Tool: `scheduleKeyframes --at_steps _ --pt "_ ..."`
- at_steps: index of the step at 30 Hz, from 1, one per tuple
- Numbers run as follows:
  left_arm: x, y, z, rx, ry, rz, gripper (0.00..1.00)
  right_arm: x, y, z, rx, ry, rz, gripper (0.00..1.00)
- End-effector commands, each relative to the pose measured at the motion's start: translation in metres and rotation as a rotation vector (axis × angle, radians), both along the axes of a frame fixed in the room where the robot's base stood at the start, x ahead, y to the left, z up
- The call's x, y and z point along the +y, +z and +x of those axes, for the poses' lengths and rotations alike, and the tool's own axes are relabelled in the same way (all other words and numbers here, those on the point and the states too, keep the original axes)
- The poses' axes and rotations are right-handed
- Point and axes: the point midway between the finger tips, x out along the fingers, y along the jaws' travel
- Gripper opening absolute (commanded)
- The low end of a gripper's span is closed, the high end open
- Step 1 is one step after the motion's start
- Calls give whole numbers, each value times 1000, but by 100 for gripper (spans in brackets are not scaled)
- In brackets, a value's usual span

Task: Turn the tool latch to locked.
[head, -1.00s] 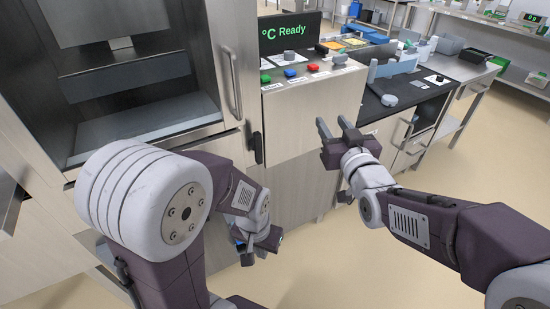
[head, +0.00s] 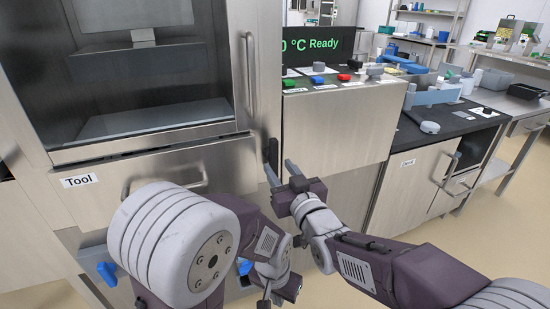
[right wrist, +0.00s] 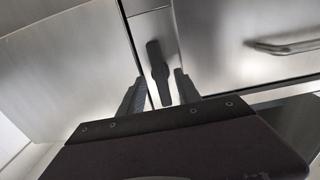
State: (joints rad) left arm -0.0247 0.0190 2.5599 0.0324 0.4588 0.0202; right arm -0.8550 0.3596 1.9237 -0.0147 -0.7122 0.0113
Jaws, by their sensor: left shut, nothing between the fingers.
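The tool latch (head: 272,151) is a small black lever on the metal post right of the drawer labelled "Tool" (head: 205,177). It stands roughly vertical. In the right wrist view the latch (right wrist: 158,72) appears as a dark upright bar, its lower end in the gap between my fingers, apparently beyond the tips. My right gripper (head: 279,165) is open, just below and beside the latch; contact cannot be told. The right wrist view also shows the open fingers (right wrist: 158,90). My left gripper (head: 282,296) is shut and empty, low down, partly cut off by the frame's bottom edge.
A control panel with blue (head: 318,80) and red (head: 344,78) buttons is above right, below a "Ready" display (head: 312,45). The drawer handle (head: 165,186) and a vertical door handle (head: 249,75) stick out nearby. Floor at the right is clear.

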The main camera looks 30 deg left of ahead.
Motion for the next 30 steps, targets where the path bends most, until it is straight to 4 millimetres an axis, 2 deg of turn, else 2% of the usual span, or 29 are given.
scheduleKeyframes --at_steps 1,6,15,16,20,30 --pt "0 10 0 0 0 0 0 8 4 6 1 0 -2 40" --pt "0 19 0 0 0 0 0 25 3 21 0 0 0 40" --pt "0 18 0 0 0 0 0 29 0 25 -1 0 1 40" --pt "0 18 0 0 0 0 0 29 0 25 -1 0 1 37" --pt "0 18 0 0 0 0 0 29 0 25 -1 0 1 1" --pt "0 18 0 0 0 0 0 29 0 25 29 0 25 0"
